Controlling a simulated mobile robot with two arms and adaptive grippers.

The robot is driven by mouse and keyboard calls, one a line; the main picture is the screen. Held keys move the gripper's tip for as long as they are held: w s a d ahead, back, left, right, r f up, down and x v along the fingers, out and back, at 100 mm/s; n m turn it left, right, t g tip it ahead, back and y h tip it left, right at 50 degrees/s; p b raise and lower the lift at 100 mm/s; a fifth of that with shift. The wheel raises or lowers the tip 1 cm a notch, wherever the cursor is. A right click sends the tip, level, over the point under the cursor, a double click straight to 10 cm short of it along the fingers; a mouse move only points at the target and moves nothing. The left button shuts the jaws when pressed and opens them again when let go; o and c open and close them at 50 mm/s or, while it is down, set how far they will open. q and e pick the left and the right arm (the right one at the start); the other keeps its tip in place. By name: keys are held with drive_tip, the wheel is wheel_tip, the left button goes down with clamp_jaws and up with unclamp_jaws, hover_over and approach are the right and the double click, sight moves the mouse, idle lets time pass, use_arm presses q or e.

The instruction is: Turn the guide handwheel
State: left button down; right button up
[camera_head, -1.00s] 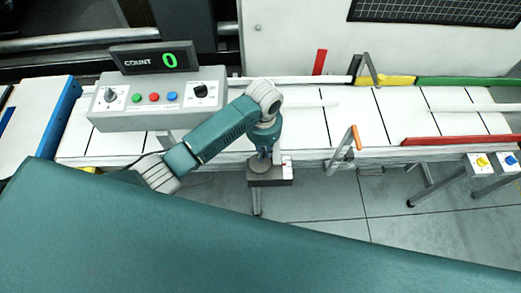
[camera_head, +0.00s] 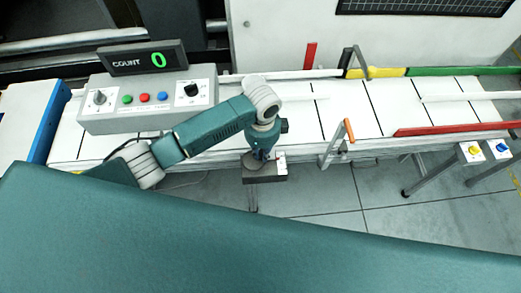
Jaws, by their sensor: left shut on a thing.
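The guide handwheel (camera_head: 251,161) is a small grey disc on top of a dark grey block (camera_head: 266,174). The block sits at the near edge of the white conveyor and has a small white scale with red marks at its right. My left arm comes in from the left, and my left gripper (camera_head: 260,153) points down onto the handwheel, shut on it. The wrist and fingers hide part of the handwheel, and the fingertips are small in view. My right gripper is not in view.
A control box (camera_head: 150,104) with a display (camera_head: 143,58) reading COUNT 0 stands behind my left arm. An orange-tipped lever (camera_head: 348,130) stands right of the handwheel. A red guide rail (camera_head: 455,130) and yellow and blue switches lie further right.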

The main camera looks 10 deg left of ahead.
sight(256, 168)
use_arm(q)
drive_tip(key=m, duration=0.2)
drive_tip(key=s+m, duration=0.1)
drive_tip(key=m, duration=0.3)
drive_tip(key=shift+s+d+r, duration=0.1)
drive_tip(key=shift+s+d, duration=0.15)
drive_tip(key=shift+d, duration=0.1)
drive_tip(key=m, duration=0.3)
drive_tip(key=s+m, duration=0.1)
drive_tip(key=m, duration=0.1)
drive_tip(key=shift+a, duration=0.25)
drive_tip(key=m, duration=0.3)
drive_tip(key=s+a+m, duration=0.1)
drive_tip(key=m, duration=0.1)
drive_tip(key=shift+s, duration=0.1)
drive_tip(key=shift+a+m, duration=0.1)
drive_tip(key=shift+m, duration=0.2)
drive_tip(key=c, duration=1.8)
unclamp_jaws()
drive_tip(key=shift+o, duration=0.4)
drive_tip(key=shift+s, duration=0.15)
drive_tip(key=shift+r, duration=0.35)
wheel_tip(256, 168, up, 11)
